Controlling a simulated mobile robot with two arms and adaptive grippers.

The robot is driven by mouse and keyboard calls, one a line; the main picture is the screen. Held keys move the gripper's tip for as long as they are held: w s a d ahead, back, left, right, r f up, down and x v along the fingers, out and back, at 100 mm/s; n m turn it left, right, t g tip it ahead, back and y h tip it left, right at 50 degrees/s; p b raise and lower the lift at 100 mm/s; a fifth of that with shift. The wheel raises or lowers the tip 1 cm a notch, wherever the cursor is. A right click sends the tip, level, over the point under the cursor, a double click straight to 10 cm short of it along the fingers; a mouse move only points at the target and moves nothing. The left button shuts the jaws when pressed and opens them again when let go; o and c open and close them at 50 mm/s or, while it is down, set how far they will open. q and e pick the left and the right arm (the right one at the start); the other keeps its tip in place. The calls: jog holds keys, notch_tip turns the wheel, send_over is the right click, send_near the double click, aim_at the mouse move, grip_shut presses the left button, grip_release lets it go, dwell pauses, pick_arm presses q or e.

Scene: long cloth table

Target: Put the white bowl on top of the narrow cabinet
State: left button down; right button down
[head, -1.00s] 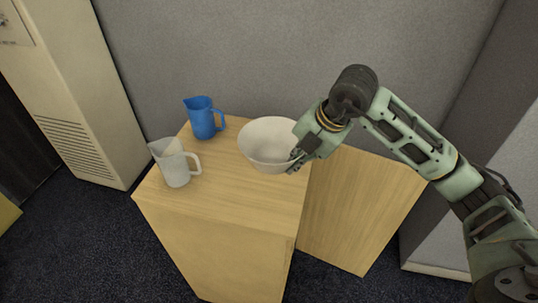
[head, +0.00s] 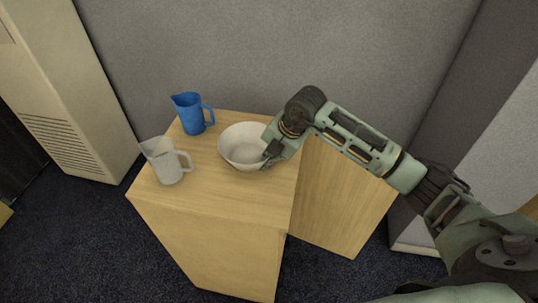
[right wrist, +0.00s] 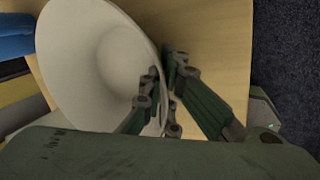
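The white bowl (head: 240,150) is upright over the top of the light wooden cabinet (head: 240,200), near its right edge. It looks to be at or just above the surface; I cannot tell whether it touches. My right gripper (head: 271,152) is at the bowl's right rim. In the right wrist view, the fingers of my right gripper (right wrist: 165,92) straddle the rim of the bowl (right wrist: 95,60), one inside and one outside, and look shut on it. My left gripper is not in view.
A blue pitcher (head: 192,114) stands behind and left of the bowl, and a clear pitcher (head: 168,162) stands at the cabinet top's left edge. A lower wooden piece (head: 340,200) adjoins on the right. The front of the cabinet top is clear.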

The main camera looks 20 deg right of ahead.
jog(key=c, duration=2.5)
grip_release()
jog(key=shift+o, duration=1.2)
jog(key=shift+r, duration=0.1)
jog(key=shift+d+r, duration=0.15)
jog(key=shift+r, duration=0.05)
jog(key=b+v, duration=0.3)
jog(key=v, duration=0.8)
jog(key=shift+s+r, duration=0.2)
jog(key=shift+r, duration=0.05)
